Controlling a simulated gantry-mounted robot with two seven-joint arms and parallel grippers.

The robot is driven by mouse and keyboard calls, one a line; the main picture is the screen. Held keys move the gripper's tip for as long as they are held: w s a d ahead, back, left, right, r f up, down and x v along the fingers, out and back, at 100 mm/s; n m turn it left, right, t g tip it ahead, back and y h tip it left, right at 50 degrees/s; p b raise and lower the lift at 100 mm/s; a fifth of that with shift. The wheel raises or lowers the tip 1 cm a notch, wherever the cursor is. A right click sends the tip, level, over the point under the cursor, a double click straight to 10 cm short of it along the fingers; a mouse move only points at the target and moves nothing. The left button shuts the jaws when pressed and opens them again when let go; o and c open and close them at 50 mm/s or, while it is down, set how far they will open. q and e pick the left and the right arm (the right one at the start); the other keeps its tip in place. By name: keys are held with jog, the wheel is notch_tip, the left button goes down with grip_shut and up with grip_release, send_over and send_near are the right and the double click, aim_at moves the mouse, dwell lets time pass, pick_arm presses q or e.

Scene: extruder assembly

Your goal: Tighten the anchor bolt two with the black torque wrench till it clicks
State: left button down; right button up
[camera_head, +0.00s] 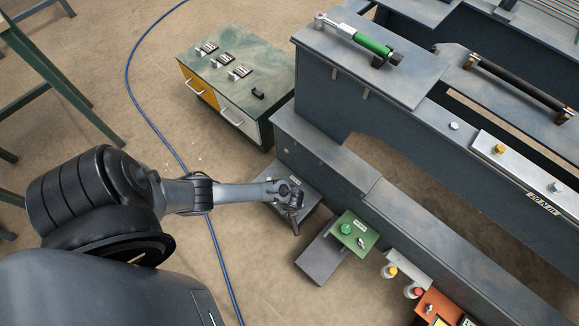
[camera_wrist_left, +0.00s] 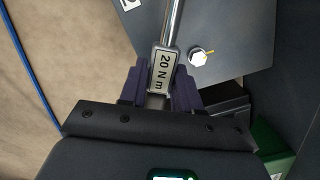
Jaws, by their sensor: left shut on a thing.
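In the left wrist view my left gripper (camera_wrist_left: 162,85) is shut on a torque wrench (camera_wrist_left: 172,25), around its block marked "20 N m". Its steel shaft runs up out of the picture; the handle colour and working end are hidden. In the head view my left gripper (camera_head: 291,197) is over the grey foot plate (camera_head: 306,203) beside the machine base; the bolt cannot be made out there. My right gripper is not in view.
A green-handled torque wrench (camera_head: 372,43) lies on the machine bed at the top. A drawer cabinet (camera_head: 240,70) stands behind my left arm. A green block (camera_head: 355,232) is to the right of the foot plate. A blue cable (camera_head: 217,250) crosses the floor.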

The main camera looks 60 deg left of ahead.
pick_arm(q)
jog(key=shift+f+b, duration=0.5)
jog(key=shift+f, duration=0.2)
jog(key=shift+a+r, duration=0.1)
